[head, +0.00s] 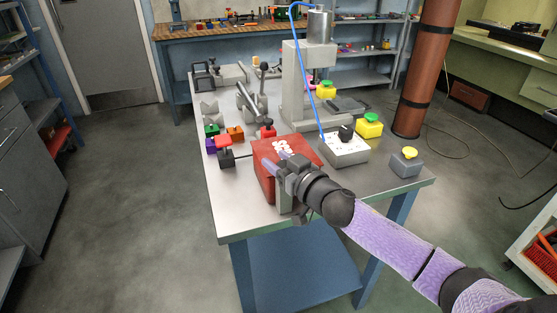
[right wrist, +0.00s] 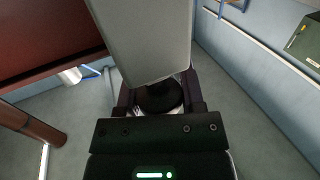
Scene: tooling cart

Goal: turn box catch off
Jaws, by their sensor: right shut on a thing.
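The red box (head: 264,180) stands near the front edge of the grey cart top, with white marks on its upper face. My right gripper (head: 278,163) is at the box's front right side. A grey plate (head: 284,199) shows below the gripper at the box's front. In the right wrist view, the same kind of grey plate (right wrist: 143,40) rises close ahead, with a dark round knob (right wrist: 160,97) at its lower end between my fingers. My right gripper is shut on this dark part, which I take as the box catch. My left gripper is not in view.
A grey control box (head: 345,150) with a black knob stands right of the red box. A yellow-button box (head: 405,163) is near the right edge. Coloured blocks (head: 223,140) lie to the left. A grey press (head: 308,85) stands behind.

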